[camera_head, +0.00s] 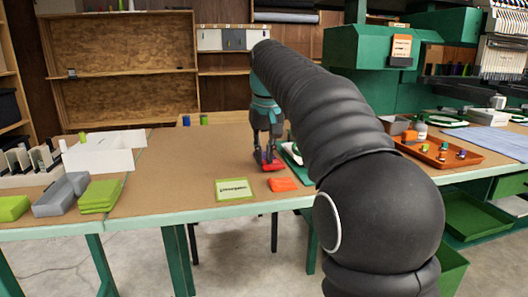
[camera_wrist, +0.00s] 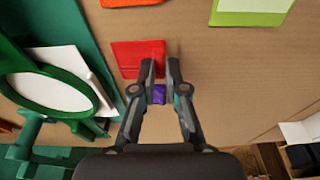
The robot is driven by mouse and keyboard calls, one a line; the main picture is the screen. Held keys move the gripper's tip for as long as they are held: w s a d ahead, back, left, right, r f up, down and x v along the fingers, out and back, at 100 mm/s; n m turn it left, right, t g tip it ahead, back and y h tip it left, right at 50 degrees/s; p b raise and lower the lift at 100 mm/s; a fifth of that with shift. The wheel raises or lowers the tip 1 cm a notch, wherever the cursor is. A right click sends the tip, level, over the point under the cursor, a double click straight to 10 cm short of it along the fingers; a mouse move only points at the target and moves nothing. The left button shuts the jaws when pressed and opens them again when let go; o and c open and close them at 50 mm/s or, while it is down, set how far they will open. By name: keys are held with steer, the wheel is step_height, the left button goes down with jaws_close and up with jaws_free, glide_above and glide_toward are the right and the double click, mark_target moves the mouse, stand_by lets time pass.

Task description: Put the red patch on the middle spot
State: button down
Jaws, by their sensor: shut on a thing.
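The red patch (camera_head: 274,166) is on or just above the brown tabletop, at the tips of my gripper (camera_head: 267,158). In the wrist view the red patch (camera_wrist: 130,56) shows mostly left of the fingers and partly between their tips. My gripper (camera_wrist: 160,64) is shut at the patch's right edge in that view, with its fingers a small gap apart. A small purple thing (camera_wrist: 158,94) shows between the fingers; I cannot tell how it relates to the patch. An orange-red patch (camera_head: 283,184) lies flat nearer the table's front edge. The middle spot cannot be made out.
A green-edged card (camera_head: 233,189) lies left of the orange-red patch. A green hoop (camera_wrist: 12,87) with white cloth is beside the red patch. An orange tray (camera_head: 445,160) with small spools is at right.

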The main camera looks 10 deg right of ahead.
steer(key=shift+f, duration=0.55)
steer(key=c, duration=1.1)
jaws_free()
steer(key=shift+r, duration=0.1)
step_height(320, 180, up, 5)
steer(key=p, duration=0.4)
steer(key=shift+p, duration=0.3)
steer(key=shift+r, duration=0.9)
